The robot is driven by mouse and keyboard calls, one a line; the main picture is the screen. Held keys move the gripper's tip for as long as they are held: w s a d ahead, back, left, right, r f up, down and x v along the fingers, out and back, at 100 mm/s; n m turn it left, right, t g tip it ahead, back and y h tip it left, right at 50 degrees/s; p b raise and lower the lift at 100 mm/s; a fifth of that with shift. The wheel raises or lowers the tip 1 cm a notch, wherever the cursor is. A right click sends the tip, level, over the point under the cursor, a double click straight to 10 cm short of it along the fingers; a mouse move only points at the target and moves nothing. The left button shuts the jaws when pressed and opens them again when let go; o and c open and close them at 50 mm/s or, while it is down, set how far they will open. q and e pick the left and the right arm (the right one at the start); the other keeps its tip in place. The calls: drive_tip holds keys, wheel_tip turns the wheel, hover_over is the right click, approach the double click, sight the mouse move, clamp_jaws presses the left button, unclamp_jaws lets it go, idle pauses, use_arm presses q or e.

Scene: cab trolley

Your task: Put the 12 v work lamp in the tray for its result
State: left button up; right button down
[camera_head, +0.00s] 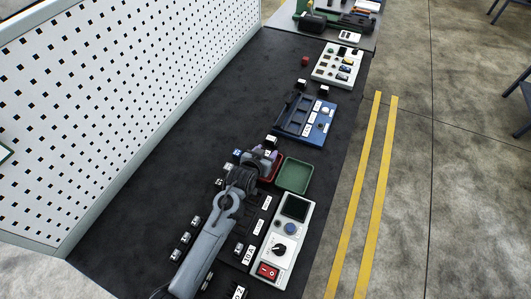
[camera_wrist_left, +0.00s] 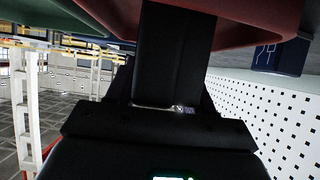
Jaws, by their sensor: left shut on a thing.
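My left gripper (camera_head: 262,158) is at the red tray (camera_head: 279,163), low over its left part, with the arm reaching in from the bottom. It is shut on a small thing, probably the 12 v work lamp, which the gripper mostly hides. In the left wrist view the black gripper body fills the middle, with the red tray (camera_wrist_left: 265,22) close above it. The green tray (camera_head: 293,176) stands just right of the red one and looks empty. It also shows in the left wrist view (camera_wrist_left: 45,14). My right gripper is not in view.
A grey test panel (camera_head: 262,258) with a dial and red switch lies nearer. A blue fixture (camera_head: 318,128) and a white board (camera_head: 333,68) stand farther along. Several small labelled blocks line the left of my arm. The black mat (camera_head: 190,150) is clear toward the perforated wall (camera_head: 110,100).

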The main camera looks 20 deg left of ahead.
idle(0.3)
use_arm(q)
drive_tip(key=o, duration=1.4)
drive_tip(key=shift+f, duration=0.1)
drive_tip(key=shift+o, duration=0.2)
drive_tip(key=shift+s+r, duration=0.3)
drive_tip(key=shift+r, duration=0.1)
drive_tip(key=p+v, duration=0.1)
drive_tip(key=v, duration=1)
drive_tip(key=shift+s+a, duration=0.1)
drive_tip(key=shift+s, duration=0.1)
